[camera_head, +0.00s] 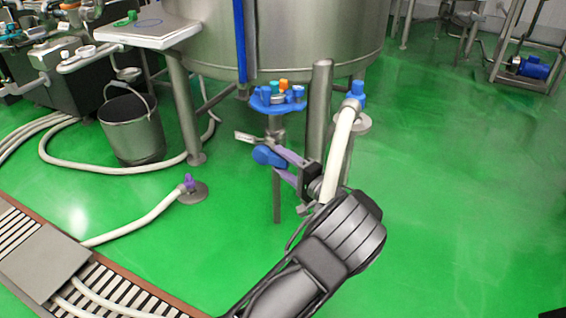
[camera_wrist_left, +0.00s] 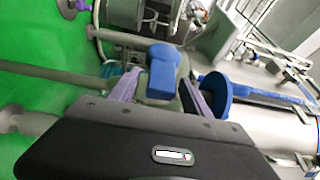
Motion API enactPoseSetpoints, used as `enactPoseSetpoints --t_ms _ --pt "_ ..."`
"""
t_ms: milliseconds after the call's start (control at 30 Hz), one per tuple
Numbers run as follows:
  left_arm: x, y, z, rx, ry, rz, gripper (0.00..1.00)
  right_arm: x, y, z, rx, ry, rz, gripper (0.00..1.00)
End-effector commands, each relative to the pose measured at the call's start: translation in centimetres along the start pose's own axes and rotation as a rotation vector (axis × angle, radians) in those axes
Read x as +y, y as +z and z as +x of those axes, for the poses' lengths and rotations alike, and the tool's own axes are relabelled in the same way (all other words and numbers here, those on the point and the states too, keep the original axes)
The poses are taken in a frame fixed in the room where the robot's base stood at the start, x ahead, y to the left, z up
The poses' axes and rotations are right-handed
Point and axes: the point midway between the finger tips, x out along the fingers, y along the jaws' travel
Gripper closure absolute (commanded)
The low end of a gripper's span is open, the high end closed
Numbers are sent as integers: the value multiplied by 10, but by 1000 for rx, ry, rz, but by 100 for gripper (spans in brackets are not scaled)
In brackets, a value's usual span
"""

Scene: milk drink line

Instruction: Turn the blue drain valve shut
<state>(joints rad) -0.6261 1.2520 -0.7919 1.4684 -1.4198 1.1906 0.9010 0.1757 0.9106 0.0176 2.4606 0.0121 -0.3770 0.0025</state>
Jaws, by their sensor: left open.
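The blue drain valve handle (camera_head: 267,156) sits on the metal outlet pipe below the big steel tank (camera_head: 290,40). My left gripper (camera_head: 279,164) is at the valve, its purple-lined fingers open on either side of it. In the left wrist view the blue handle (camera_wrist_left: 163,70) lies between the two spread fingers (camera_wrist_left: 160,92). I cannot tell whether either finger touches it. The valve's far side is hidden. My right gripper is not in view.
A blue holder (camera_head: 262,107) with coloured caps is just above the valve. A tank leg (camera_head: 318,115) and a white hose (camera_head: 340,150) with a blue fitting stand close at right. A bucket (camera_head: 132,128) is at left. The green floor at right is clear.

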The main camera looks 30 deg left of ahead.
Motion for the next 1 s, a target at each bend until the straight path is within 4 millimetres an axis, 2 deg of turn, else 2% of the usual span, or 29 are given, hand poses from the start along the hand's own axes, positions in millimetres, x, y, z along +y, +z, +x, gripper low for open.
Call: enactPoseSetpoints --t_ms 167,600,1000 --pt "-2 -1 -10 3 0 0 44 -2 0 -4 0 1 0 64" --pt "-1 0 -73 1 0 1 44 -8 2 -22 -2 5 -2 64" --pt "0 0 -78 0 0 0 44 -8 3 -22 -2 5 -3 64"
